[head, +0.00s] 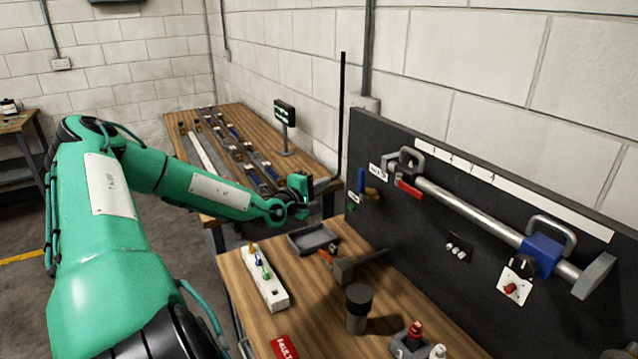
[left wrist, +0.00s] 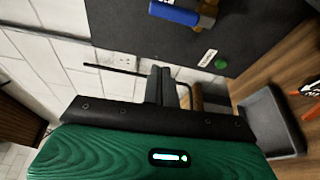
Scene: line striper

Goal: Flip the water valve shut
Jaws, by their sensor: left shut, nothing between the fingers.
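The water valve looks to be the brass valve (head: 373,194) with a blue lever (head: 361,180) at the left end of the dark panel. The lever stands roughly upright in the head view. In the left wrist view the blue lever (left wrist: 175,12) and the brass body (left wrist: 207,16) are at the top edge, partly cut off. My left gripper (head: 304,189) is to the left of the valve, apart from it. Its fingers (left wrist: 158,85) are together and empty in the left wrist view. My right gripper is not in view.
The dark panel (head: 440,235) also carries a metal bar (head: 465,217), a red lever (head: 409,190) and a red knob (head: 511,288). On the bench are a grey tray (head: 313,239), a mallet (head: 345,268), a white block with pegs (head: 264,280) and a black-capped cylinder (head: 358,308).

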